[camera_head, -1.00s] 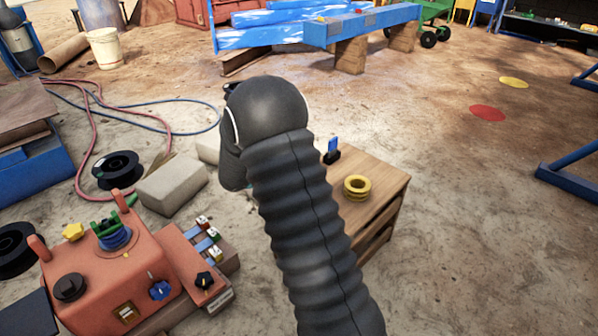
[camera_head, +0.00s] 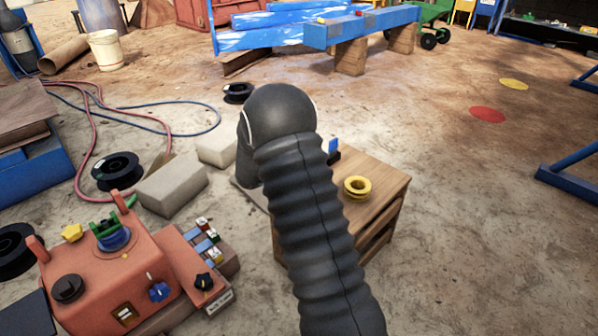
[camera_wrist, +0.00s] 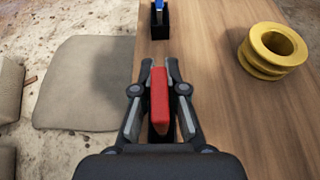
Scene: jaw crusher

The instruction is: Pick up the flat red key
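The flat red key (camera_wrist: 160,92) stands upright in the wrist view, between the two fingers of my gripper (camera_wrist: 160,66). A dark piece like a holder shows at its near end, and its lower part is hidden. The fingers are apart, one on each side of the key, with a narrow gap seeming to remain near the tips. In the head view my arm hides the key and the gripper fingers.
A blue key (camera_wrist: 158,5) stands in a black holder (camera_wrist: 160,24) farther along the wooden table (camera_head: 380,178). A yellow spool (camera_wrist: 272,50) is to the right. A grey slab (camera_wrist: 85,85) lies left of the table. A red control box (camera_head: 105,265) stands at lower left.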

